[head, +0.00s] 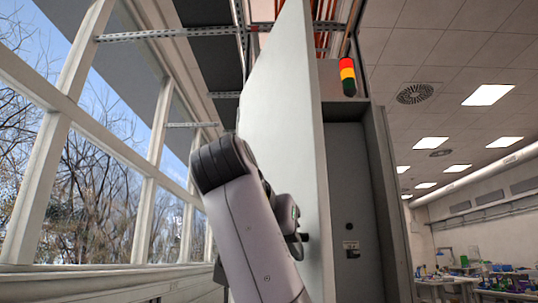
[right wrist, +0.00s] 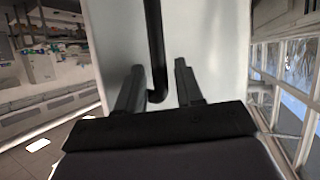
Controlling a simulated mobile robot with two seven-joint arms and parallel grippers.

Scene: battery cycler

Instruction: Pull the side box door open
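A tall pale door panel (head: 285,120) stands in the middle of the head view, seen at a steep angle. It stands out from the grey cabinet front (head: 350,210). My right arm reaches up to the panel, and its gripper is largely hidden behind the arm there. In the right wrist view the same panel (right wrist: 215,45) fills the middle and carries a black bar handle (right wrist: 155,45) with a bent end. My right gripper (right wrist: 158,75) is open, with its fingers on either side of the handle's end. Contact cannot be told. My left gripper is out of view.
A window wall (head: 110,170) runs along the left. A red, yellow and green signal light (head: 347,77) hangs above the cabinet front. Lab benches (head: 480,275) with small items stand far off at the right, with open room before them.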

